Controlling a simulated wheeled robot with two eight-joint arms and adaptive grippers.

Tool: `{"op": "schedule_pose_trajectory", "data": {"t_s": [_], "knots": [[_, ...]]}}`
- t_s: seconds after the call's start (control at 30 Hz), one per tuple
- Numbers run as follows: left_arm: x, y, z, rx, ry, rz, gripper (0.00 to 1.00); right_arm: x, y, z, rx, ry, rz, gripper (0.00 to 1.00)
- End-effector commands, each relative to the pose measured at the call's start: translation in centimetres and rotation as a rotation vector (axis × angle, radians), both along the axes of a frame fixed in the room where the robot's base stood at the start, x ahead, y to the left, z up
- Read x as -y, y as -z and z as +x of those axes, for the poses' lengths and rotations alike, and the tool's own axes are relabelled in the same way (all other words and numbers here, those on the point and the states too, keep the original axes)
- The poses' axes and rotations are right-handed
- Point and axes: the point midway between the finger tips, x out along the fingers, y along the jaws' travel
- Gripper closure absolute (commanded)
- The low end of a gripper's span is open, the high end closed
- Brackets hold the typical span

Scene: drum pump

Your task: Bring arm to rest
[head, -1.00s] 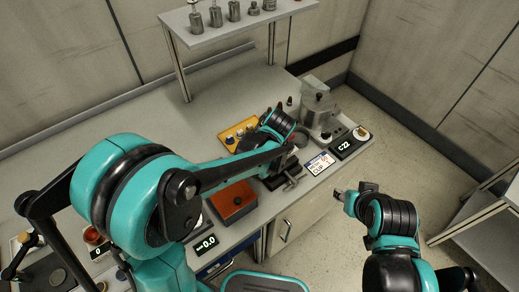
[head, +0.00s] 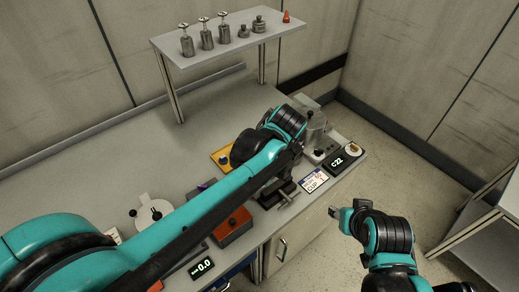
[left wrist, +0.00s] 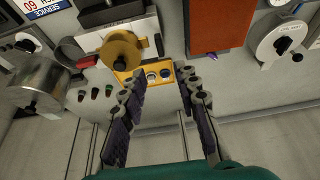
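My left arm reaches from the lower left across the bench in the head view, and its gripper is mostly hidden behind its own links. In the left wrist view my left gripper (left wrist: 162,78) has its two fingers spread apart with nothing between them. Beyond the fingertips is a yellow block with round sockets (left wrist: 152,76), which also shows partly in the head view (head: 221,158). My right gripper (head: 341,213) hangs over the floor in front of the bench, clear of everything; its fingers are too small to judge.
An orange-red box (head: 233,226), a label card (head: 314,181) and a C22 display (head: 337,162) line the bench front. A brass-coloured round part (left wrist: 121,54) and a metal pot (left wrist: 38,82) sit close to the left gripper. A raised shelf (head: 225,43) holds metal weights. The bench's back left is clear.

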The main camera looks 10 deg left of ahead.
Motion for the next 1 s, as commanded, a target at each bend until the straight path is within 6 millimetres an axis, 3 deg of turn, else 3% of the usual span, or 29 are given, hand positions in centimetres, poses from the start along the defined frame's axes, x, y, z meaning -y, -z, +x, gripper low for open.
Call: {"op": "schedule_pose_trajectory", "data": {"t_s": [0.23, 0.37, 0.7, 1.0], "knots": [[-0.3, 0.0, -0.2, 0.000, 0.009, -0.003, 0.69, 0.0, 0.1, 0.0, 0.000, 0.000, 0.000, 0.60], [-2.1, 0.1, -1.4, -0.004, 0.085, -0.019, 0.69, 0.0, 0.6, 0.0, 0.000, 0.000, 0.000, 0.60], [-8.8, 2.2, -8.6, 0.087, 0.525, -0.031, 0.69, 0.0, 2.9, 0.0, 0.000, 0.000, 0.000, 0.60], [-11.2, 4.7, -12.3, 0.203, 0.767, 0.070, 0.69, 0.0, 4.1, 0.0, 0.000, 0.000, 0.000, 0.60]]}}
